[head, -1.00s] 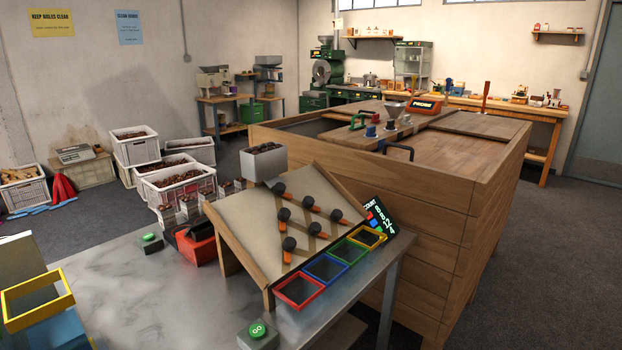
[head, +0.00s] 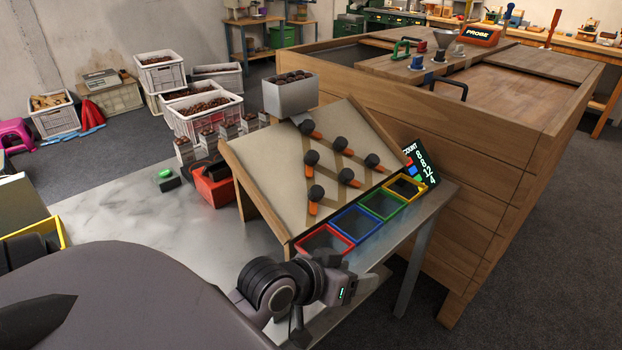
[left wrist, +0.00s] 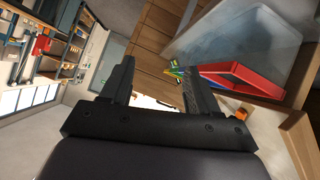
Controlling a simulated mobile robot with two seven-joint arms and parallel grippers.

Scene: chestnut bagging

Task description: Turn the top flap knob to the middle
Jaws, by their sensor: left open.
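The sloped board (head: 285,185) stands on the metal table and carries several black round knobs with orange flaps. The top knob (head: 306,127) is at the board's upper edge, below the grey hopper (head: 291,95); its orange flap points down and right. My left arm comes in from the lower left, with its wrist and gripper (head: 330,264) just in front of the red-framed bin (head: 325,243), well below the top knob. In the left wrist view my left gripper (left wrist: 158,72) has its fingers apart with nothing between them. The red frame (left wrist: 243,75) shows beyond it, right.
Blue (head: 357,224), green (head: 384,205) and yellow (head: 405,188) bins line the board's lower edge. A count display (head: 420,162) stands at their right. A red container (head: 214,186) sits left of the board. A large wooden bin (head: 480,150) stands behind.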

